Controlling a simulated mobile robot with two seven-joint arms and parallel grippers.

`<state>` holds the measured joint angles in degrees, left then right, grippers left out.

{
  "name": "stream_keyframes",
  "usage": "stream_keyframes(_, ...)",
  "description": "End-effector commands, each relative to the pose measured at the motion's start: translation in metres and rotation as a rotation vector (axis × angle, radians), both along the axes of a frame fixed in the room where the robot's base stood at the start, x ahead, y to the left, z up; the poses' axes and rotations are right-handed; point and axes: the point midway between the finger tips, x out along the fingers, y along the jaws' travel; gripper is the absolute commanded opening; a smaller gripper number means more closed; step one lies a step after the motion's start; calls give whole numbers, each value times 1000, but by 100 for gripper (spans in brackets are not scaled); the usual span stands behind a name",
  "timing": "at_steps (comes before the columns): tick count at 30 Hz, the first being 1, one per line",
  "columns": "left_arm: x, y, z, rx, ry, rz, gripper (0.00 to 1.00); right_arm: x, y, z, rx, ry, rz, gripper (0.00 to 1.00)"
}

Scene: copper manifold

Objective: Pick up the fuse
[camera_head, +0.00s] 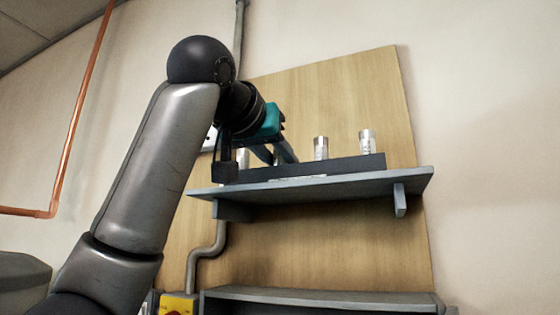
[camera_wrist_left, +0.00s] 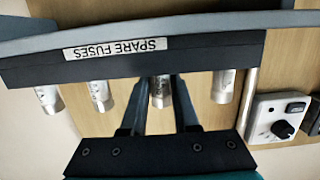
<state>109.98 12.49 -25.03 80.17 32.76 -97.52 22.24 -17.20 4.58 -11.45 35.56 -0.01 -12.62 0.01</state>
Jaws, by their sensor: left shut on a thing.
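Several silver cylindrical fuses stand in a row in a dark rack (camera_head: 345,165) on the wall shelf. Two of them, a fuse (camera_head: 321,148) and an end fuse (camera_head: 367,142), show clearly to the right of my left gripper (camera_head: 277,156). The left wrist view shows the rack upside down, with a "SPARE FUSES" label (camera_wrist_left: 115,48). There the left gripper (camera_wrist_left: 160,82) has its two fingers on either side of one fuse (camera_wrist_left: 160,92) and is shut on it. This fuse still appears seated in the rack. My right gripper is not in view.
The grey shelf (camera_head: 400,183) is fixed to a wooden board (camera_head: 350,90). Neighbouring fuses (camera_wrist_left: 100,95) (camera_wrist_left: 223,86) stand close on both sides of the fingers. A white switch box with a black knob (camera_wrist_left: 280,118) is beside the rack. A copper pipe (camera_head: 78,115) runs at far left.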

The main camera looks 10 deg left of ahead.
Motion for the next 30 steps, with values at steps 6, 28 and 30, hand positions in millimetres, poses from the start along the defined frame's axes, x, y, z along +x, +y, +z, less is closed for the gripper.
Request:
stream_keyframes(6, 0, 0, 2, 0, -1, 0, 0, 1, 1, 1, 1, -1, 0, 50)
stream_keyframes(28, -1, 0, 104, -2, -1, -1, 0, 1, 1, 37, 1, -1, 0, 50)
stream_keyframes(30, -1, -1, 117, -2, -2, -1, 0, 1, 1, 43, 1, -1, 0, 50)
